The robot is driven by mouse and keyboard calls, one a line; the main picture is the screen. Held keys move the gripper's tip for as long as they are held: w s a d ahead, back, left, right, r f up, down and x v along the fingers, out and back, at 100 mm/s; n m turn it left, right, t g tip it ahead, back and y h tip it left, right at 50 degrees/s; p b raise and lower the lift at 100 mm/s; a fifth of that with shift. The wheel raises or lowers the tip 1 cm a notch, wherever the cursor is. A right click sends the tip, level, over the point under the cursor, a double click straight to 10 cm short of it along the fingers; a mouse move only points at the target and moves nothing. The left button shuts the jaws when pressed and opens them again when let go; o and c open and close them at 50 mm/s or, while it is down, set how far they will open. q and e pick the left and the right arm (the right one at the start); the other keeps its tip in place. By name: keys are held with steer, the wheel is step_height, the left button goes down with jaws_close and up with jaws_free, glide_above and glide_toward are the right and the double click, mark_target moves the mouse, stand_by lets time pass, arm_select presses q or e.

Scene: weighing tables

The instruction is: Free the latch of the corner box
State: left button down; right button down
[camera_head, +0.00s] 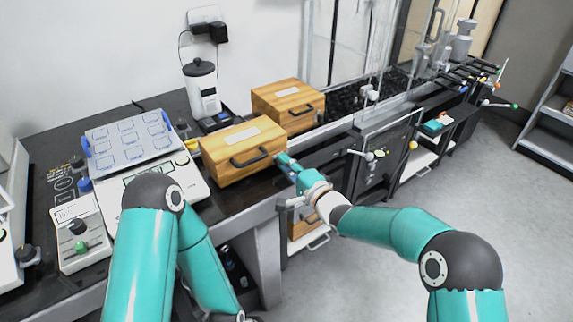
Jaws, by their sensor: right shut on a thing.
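A wooden box (222,171) with a dark handle and a white label stands closed on the dark table in front. A second, similar wooden box (277,92) stands closed behind it to the right. The picture does not make clear which one is the corner box. My right gripper (283,161) is at the right end of the front box, low by its corner, shut on a small part there. This part is mostly hidden by the fingers; from its place it looks like the latch. My left arm bends down at the lower left, and its gripper is not clearly in the picture.
A white-and-black canister (201,88) stands behind the front box. A scale with a tray of marked squares (130,137) and a control box (80,234) are at the left. A glass-walled bench runs along the back right. The floor (480,200) at the right is clear.

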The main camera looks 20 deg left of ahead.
steer(key=shift+w+d+f, duration=0.1)
steer(key=shift+f, duration=0.05)
steer(key=c, duration=1.2)
jaws_free()
steer(key=shift+o, duration=0.2)
steer(key=v, duration=1.2)
